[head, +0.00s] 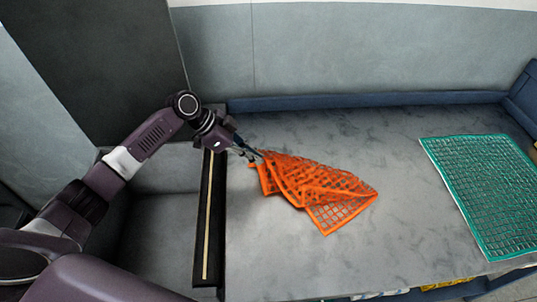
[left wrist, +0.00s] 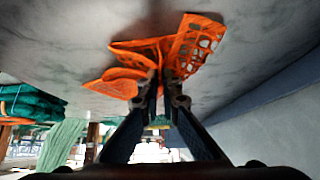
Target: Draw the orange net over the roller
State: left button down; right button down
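The orange net (head: 315,190) lies crumpled and partly folded on the grey table, its near corner spread flat. My left gripper (head: 256,157) is at the net's upper left end. In the left wrist view its fingertips (left wrist: 162,85) are close together with the orange net (left wrist: 190,48) bunched between and around them, so it appears shut on the net. A long dark frame with a pale rod, which looks like the roller (head: 207,215), runs along the table's left edge. The net lies to the right of it, apart from it. My right gripper does not show.
A green net (head: 487,190) lies flat at the right of the table. A blue raised edge (head: 370,102) runs along the back, before a grey wall. Bare table (head: 270,255) lies between the roller and the orange net's near side.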

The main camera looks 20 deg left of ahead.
pick_arm(q)
jog(key=a, duration=0.1)
jog(key=s+a, duration=0.1)
jog(key=a, duration=0.1)
jog(key=shift+s, duration=0.2)
jog(key=s+a, duration=0.1)
jog(key=a, duration=0.2)
jog(key=s+a+b, duration=0.1)
jog(key=s+a, duration=0.1)
jog(key=a, duration=0.2)
jog(key=s+a, duration=0.1)
jog(key=a, duration=0.2)
jog(key=shift+s+a, duration=0.15)
jog(key=shift+a, duration=0.1)
jog(key=s+a+b, duration=0.3)
jog(key=s+a, duration=0.1)
jog(key=a, duration=0.6)
notch_tip(320, 180, down, 9)
jog(key=b, duration=0.5)
jog(key=shift+a+b, duration=0.15)
jog(key=shift+b, duration=0.2)
jog(key=shift+s, duration=0.15)
jog(key=c, duration=2.1)
grip_release()
jog(key=shift+o, duration=0.3)
jog(key=o, duration=0.5)
